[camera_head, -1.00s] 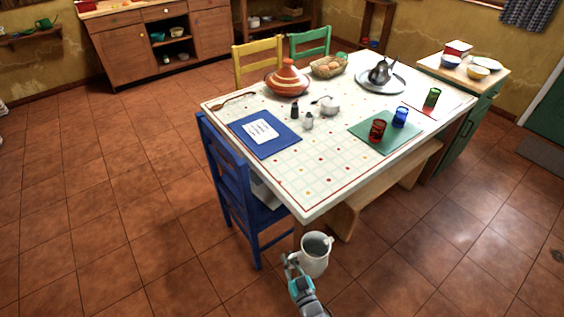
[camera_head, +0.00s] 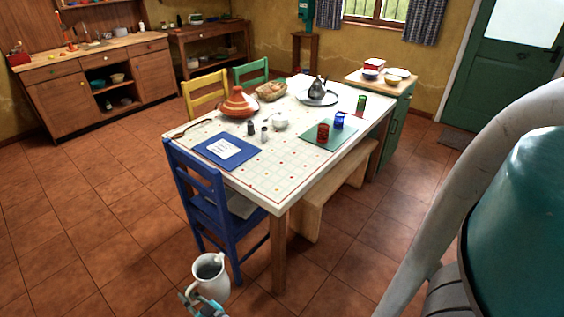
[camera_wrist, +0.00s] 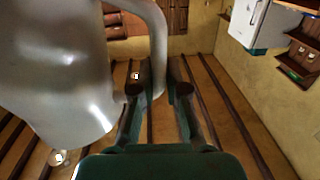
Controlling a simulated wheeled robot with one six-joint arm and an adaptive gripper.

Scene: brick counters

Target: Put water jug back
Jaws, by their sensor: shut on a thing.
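A white-grey water jug (camera_head: 210,277) is at the bottom of the head view, in front of the blue chair. It is roughly upright, its open top towards the camera, with a dark inside. My gripper (camera_head: 190,303) is at its handle at the lower left. In the wrist view the jug (camera_wrist: 62,75) fills the left side, and its handle (camera_wrist: 158,40) runs down between the fingers of my gripper (camera_wrist: 158,92). The fingers are shut on the handle. The jug is held in the air, apart from the table (camera_head: 262,172).
The table carries a tagine (camera_head: 238,103), a blue mat (camera_head: 222,149), glasses and a kettle (camera_head: 317,88). A blue chair (camera_head: 205,200) and a bench (camera_head: 322,205) stand beside it. Wooden counters (camera_head: 60,100) line the back left. Open tiled floor lies at left.

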